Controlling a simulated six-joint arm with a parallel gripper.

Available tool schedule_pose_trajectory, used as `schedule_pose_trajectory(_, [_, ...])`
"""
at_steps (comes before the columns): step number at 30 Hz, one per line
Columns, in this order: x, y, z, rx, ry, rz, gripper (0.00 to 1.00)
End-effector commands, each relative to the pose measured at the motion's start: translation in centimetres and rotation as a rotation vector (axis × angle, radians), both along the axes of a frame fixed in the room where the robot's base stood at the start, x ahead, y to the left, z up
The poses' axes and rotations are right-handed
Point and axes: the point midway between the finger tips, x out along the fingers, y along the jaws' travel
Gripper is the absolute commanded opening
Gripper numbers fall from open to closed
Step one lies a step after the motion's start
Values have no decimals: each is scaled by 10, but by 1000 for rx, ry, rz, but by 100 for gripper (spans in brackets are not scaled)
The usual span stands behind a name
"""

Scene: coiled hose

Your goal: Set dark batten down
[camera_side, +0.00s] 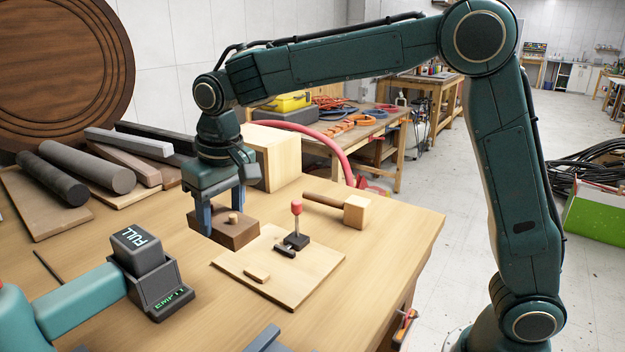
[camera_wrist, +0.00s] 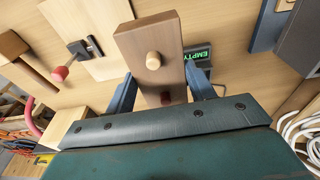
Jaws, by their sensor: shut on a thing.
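The dark batten (camera_side: 240,237) is a brown wooden block with a pale round peg standing up from its top. My gripper (camera_side: 221,208) points down with its two blue fingers shut on the batten. The wrist view shows the batten (camera_wrist: 140,40) between the fingers of my gripper (camera_wrist: 161,92), with the pale peg and a smaller reddish spot on its face. The batten is low over the bench, left of a pale board (camera_side: 313,287). I cannot tell whether its underside touches the bench (camera_side: 385,235).
Rods and planks (camera_side: 88,167) lie at back left, and a pale block (camera_side: 275,155) behind.

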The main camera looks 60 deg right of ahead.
Motion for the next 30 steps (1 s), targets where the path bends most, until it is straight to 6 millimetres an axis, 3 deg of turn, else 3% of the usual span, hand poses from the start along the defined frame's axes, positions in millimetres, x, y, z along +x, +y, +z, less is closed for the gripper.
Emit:
schedule_pose_trajectory(6, [-6,27,25,10,0,-2,27])
schedule_pose_trajectory(15, [-8,30,26,11,3,-5,27])
schedule_pose_trajectory(20, [-8,30,12,10,5,-5,27])
schedule_pose_trajectory(30, [-8,30,-48,9,6,-5,27])
